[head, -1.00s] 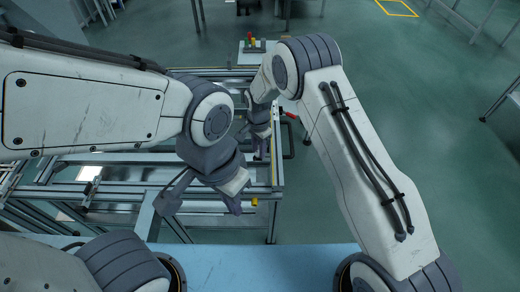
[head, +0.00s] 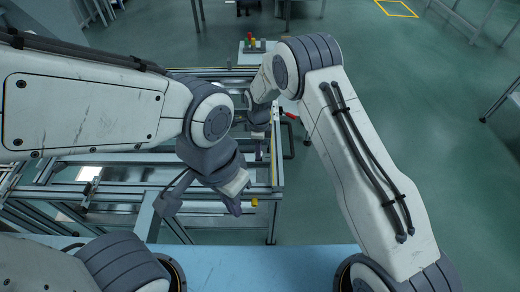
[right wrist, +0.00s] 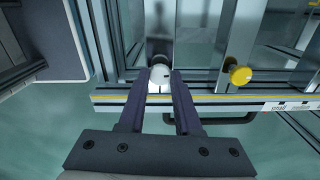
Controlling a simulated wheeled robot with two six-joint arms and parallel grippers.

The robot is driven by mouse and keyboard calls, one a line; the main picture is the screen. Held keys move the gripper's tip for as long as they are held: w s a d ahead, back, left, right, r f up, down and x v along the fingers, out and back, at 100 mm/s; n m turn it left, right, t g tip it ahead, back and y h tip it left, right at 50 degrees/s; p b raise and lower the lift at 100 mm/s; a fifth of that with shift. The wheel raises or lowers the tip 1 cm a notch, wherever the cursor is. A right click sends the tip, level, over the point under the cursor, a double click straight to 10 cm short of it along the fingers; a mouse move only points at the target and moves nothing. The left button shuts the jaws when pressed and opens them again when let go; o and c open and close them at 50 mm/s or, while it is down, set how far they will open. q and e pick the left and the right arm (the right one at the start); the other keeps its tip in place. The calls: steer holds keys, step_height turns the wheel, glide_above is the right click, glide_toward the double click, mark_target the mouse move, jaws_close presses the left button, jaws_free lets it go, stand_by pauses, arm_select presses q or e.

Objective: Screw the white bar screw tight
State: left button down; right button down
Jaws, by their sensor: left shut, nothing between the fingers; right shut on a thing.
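The white bar screw (right wrist: 157,82) is a round white knob at the edge of the panel fixture in the right wrist view. My right gripper (right wrist: 163,76) is shut on it, with a dark finger on each side of the white head. In the head view my right gripper (head: 259,134) is small and partly hidden by my own arm, and the screw cannot be made out there. My left gripper (head: 234,204) is shut and empty, tilted down above the near right part of the fixture, apart from the screw.
A yellow knob (right wrist: 241,75) sits right of the screw on the fixture, above a rail (right wrist: 225,98) with a yellow stripe and size labels. A dark handle (right wrist: 232,119) sticks out below the rail. A red-tipped part (head: 291,115) stands at the fixture's right side in the head view.

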steer(key=shift+s+d+m, duration=0.1)
steer(key=shift+d+m, duration=0.05)
steer(key=shift+m, duration=0.45)
steer(key=c, duration=0.6)
jaws_free()
steer(key=shift+r, duration=0.3)
step_height(320, 180, up, 10)
